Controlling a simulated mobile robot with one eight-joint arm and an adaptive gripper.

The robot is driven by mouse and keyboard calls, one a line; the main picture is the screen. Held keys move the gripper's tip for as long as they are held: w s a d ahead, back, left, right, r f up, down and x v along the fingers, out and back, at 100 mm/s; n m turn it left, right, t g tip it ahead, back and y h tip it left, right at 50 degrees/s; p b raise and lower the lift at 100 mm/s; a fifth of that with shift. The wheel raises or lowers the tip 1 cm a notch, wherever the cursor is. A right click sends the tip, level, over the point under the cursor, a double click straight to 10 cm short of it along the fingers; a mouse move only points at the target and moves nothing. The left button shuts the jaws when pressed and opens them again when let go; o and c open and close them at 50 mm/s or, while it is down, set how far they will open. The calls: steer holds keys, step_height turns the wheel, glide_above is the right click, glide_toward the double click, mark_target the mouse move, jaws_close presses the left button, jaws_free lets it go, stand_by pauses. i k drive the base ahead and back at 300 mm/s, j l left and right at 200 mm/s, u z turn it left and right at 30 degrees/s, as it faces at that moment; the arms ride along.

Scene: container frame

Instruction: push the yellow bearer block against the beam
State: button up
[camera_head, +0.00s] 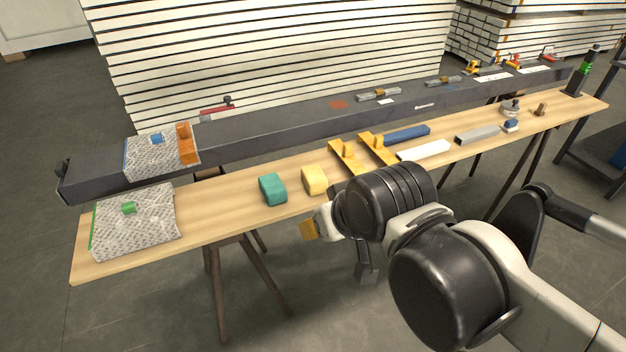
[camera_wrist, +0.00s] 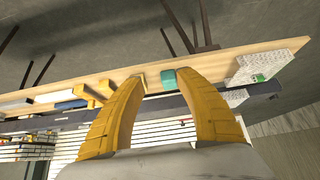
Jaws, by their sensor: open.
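The yellow bearer block (camera_head: 314,179) sits on the wooden plank just right of a teal block (camera_head: 272,189). The long dark grey beam (camera_head: 300,125) runs behind the plank, with a strip of bare plank between block and beam. My gripper (camera_head: 310,229) is in front of the plank's near edge, close to the yellow block but apart from it. In the wrist view my gripper (camera_wrist: 159,78) has its yellow fingers spread and nothing between them. The teal block (camera_wrist: 168,79) shows near the right fingertip. The yellow block is largely hidden by the left finger there.
Yellow clamp-like pieces (camera_head: 375,149) lie right of the block, then a blue bar (camera_head: 406,134) and a white bar (camera_head: 424,150). A patterned pad (camera_head: 135,222) covers the plank's left end. The plank (camera_head: 228,205) is bare left of the teal block.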

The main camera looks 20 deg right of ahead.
mark_target(316, 183)
steer(key=i+z, duration=0.15)
steer(key=z, duration=0.25)
steer(key=i+j+z, duration=0.15)
steer(key=z, duration=0.2)
steer(key=i+j+z, duration=0.1)
steer(key=z, duration=0.3)
steer(key=j, duration=0.05)
